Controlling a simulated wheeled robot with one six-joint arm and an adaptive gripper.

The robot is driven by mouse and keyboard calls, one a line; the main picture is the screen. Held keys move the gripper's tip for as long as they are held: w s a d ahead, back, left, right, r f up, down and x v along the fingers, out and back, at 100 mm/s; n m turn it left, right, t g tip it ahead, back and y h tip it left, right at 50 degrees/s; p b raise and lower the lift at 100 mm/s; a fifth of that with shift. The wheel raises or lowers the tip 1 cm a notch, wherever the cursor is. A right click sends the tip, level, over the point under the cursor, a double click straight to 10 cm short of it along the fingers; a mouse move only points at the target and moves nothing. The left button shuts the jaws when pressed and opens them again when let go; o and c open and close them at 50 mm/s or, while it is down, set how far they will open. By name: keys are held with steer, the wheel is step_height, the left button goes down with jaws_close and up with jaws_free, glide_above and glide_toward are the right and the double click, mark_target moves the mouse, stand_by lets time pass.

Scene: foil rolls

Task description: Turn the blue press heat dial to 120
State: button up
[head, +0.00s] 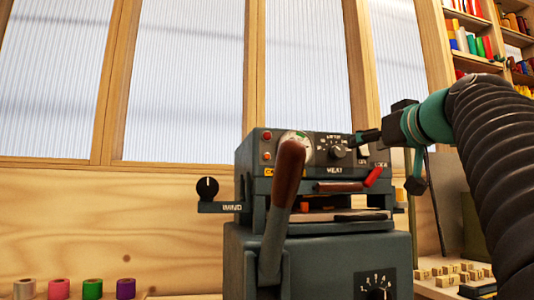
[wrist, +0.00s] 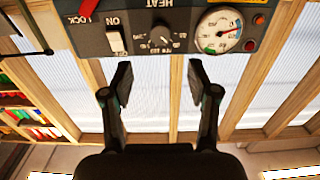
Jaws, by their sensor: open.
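The blue-grey press (head: 320,242) stands in the middle of the head view. Its dark heat dial (head: 337,151) is on the upper front panel, ringed by small marks. The dial also shows upside down in the wrist view (wrist: 162,38), below the word HEAT; I cannot read its setting. My gripper (head: 360,138) comes in from the right, close to the dial. In the wrist view my gripper (wrist: 158,72) has its two fingers wide apart with nothing between them. The dial appears just beyond the gap, apart from both fingertips.
A round gauge (wrist: 221,30) and an ON switch (wrist: 115,40) flank the dial. A brown-handled lever (head: 287,175) rises in front of the press. A WIND knob (head: 207,188) is at left and a numbered dial (head: 376,285) is below. Foil rolls (head: 92,289) stand at left.

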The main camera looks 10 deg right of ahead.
mark_target(340, 152)
steer(key=w, duration=0.4)
steer(key=w+p, duration=0.1)
steer(key=w, duration=0.2)
steer(key=w+p, duration=0.1)
steer(key=w, duration=0.3)
steer(key=shift+w+a, duration=0.25)
steer(key=shift+w, duration=0.05)
jaws_close()
